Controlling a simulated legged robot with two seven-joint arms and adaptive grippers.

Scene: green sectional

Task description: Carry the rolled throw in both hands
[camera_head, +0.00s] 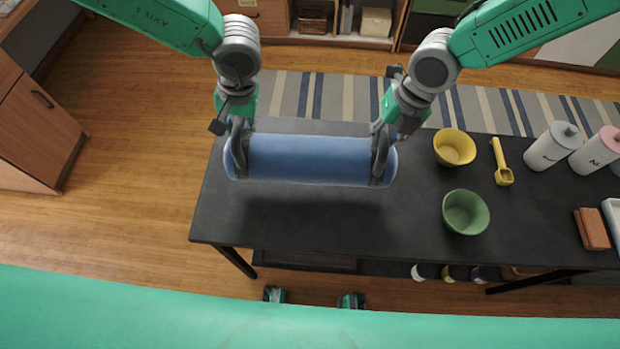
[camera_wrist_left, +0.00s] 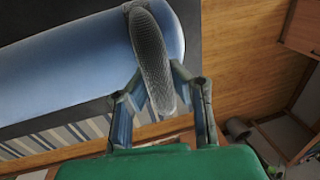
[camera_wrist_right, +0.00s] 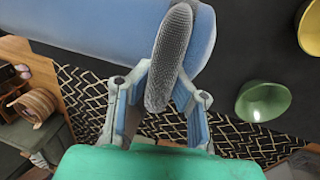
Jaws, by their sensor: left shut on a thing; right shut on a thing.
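The rolled throw (camera_head: 312,160) is a blue cylinder lying level, left to right, above the left part of the dark table. A shadow on the table top below it shows a gap. My left gripper (camera_head: 238,160) is shut on its left end, and my right gripper (camera_head: 381,160) is shut on its right end.
Open wooden floor (camera_head: 120,190) lies left of the table.

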